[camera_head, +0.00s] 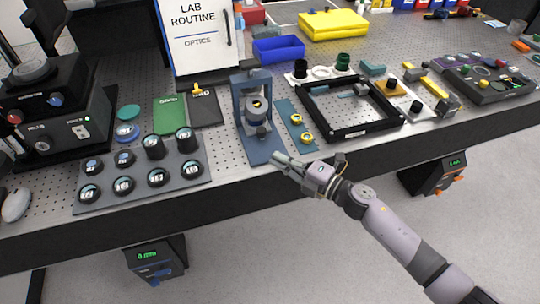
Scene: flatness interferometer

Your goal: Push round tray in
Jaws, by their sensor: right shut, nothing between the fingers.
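A blue-grey stand (238,92) rises from a flat base (258,150) at the front edge of the bench, in the middle of the view. Round dark and metallic parts (257,108) sit inside its frame; I cannot tell for sure which of them is the round tray. My right gripper (277,160) comes in from the lower right, shut and empty. Its fingertips are just in front of the stand's base, near the bench edge; whether they touch it is unclear. My left gripper is out of view.
A grey plate (140,195) with several round lens-like pieces lies left of the stand. A narrow blue plate (292,118) with yellow-ringed pieces and a black square frame (352,131) lie to the right. A black instrument (55,130) stands far left.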

